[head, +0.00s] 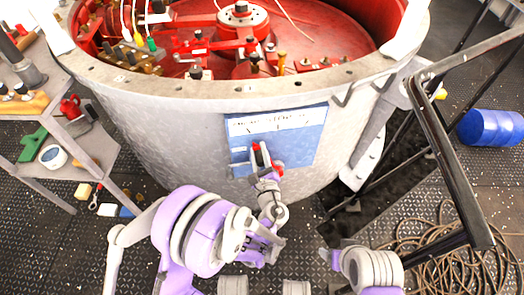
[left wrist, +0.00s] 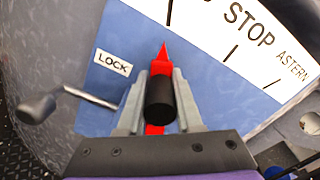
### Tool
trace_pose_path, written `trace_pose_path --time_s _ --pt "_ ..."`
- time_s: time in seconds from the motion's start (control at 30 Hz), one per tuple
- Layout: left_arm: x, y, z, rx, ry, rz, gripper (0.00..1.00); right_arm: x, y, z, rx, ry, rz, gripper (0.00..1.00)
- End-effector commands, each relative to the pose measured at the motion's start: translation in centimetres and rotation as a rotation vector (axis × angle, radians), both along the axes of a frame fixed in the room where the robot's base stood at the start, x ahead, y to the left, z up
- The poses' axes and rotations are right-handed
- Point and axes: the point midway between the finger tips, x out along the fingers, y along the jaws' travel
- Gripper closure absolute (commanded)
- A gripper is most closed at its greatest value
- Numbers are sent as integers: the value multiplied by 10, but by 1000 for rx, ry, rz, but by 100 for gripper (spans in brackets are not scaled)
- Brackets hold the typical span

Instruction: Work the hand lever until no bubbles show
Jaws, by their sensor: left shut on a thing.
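A red lever (left wrist: 163,55) with a black knob (left wrist: 160,98) stands on a blue dial panel (head: 304,150) on the side of a large round grey housing (head: 170,130). The dial's white band reads STOP and ASTERN, and a LOCK label (left wrist: 113,63) sits left of the lever. The red tip points up toward the band. My left gripper (head: 264,160) is shut on the black knob, with a finger on each side in the left wrist view (left wrist: 162,100). My right arm's end (head: 330,257) shows low in the head view, its fingers unclear. No bubbles or sight glass are discernible.
A small metal handle (left wrist: 70,92) sticks out beside the LOCK label. Shelves with tools (head: 75,125) stand at the left. A dark metal railing (head: 450,160), coiled rope (head: 440,250) and a blue drum (head: 490,127) are at the right. Small items lie on the deck at left.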

Motion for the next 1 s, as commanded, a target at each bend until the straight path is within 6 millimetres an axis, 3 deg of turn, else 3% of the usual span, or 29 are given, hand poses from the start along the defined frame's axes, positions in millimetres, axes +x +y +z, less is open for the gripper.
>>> trace_pose_path --time_s 0.07,0.1,0.27,0.67,1.0 --pt "0 -1 0 -3 1 -1 100 0 0 0 0 0 0 26" --pt "0 -1 0 -3 0 -2 64 0 0 0 0 0 0 26" --pt "0 -1 0 -1 1 -2 37 0 0 0 0 0 0 26" --pt "-8 -4 1 1 0 -4 37 0 0 1 0 0 0 26" --pt "-71 -19 1 -1 0 -6 37 -1 0 7 0 -2 0 26"
